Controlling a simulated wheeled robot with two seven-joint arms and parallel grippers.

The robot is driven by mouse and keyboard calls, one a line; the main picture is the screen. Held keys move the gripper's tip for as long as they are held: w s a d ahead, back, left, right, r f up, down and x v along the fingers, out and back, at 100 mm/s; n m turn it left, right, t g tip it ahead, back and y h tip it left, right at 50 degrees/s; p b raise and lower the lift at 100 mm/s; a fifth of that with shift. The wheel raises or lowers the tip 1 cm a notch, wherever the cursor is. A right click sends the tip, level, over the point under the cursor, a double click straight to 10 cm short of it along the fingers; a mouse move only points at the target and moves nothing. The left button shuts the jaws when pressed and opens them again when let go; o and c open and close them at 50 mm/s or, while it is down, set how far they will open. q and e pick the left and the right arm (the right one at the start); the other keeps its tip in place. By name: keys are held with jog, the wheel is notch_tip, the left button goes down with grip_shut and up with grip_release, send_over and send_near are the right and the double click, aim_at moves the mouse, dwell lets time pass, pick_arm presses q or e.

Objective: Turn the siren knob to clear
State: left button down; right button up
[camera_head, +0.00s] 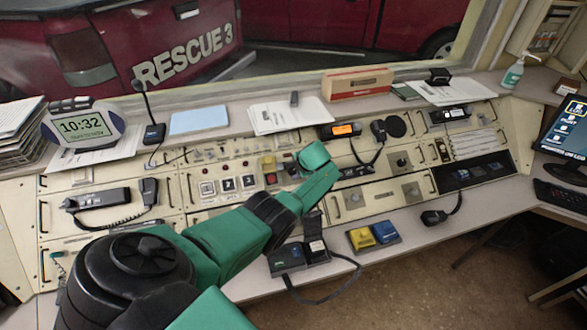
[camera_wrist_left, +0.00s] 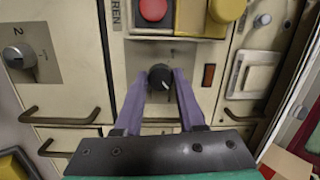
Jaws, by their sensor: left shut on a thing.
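The siren knob (camera_wrist_left: 159,73) is a small black round knob on a cream panel in the left wrist view. A light pointer mark on it slants to the lower right. A label ending in "REN" is at its upper left. My left gripper (camera_wrist_left: 162,86) has its two purple fingers shut on the knob, one on each side. In the head view my green forearm and wrist reach over the middle of the console, and the knob and fingertips are largely hidden there. My right gripper is not in view.
A red button (camera_wrist_left: 153,9) and a yellow button (camera_wrist_left: 227,9) sit just above the knob. Another knob (camera_wrist_left: 19,56) marked 2 is at left, and drawer handles lie below. A radio with an orange display (camera_head: 342,130) stands behind my wrist. A blue-and-yellow box (camera_head: 384,232) is in front.

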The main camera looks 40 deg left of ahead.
pick_arm(q)
jog(key=shift+m+p, duration=0.3)
jog(key=shift+m, duration=0.7)
jog(key=c, duration=0.8)
grip_release()
jog(key=shift+d+r, duration=0.1)
jog(key=p+v, duration=0.1)
jog(key=v, duration=0.6)
jog(key=p+v, duration=0.2)
jog(key=v, duration=0.5)
jog(key=shift+s+d, duration=0.2)
jog(key=shift+s, duration=0.05)
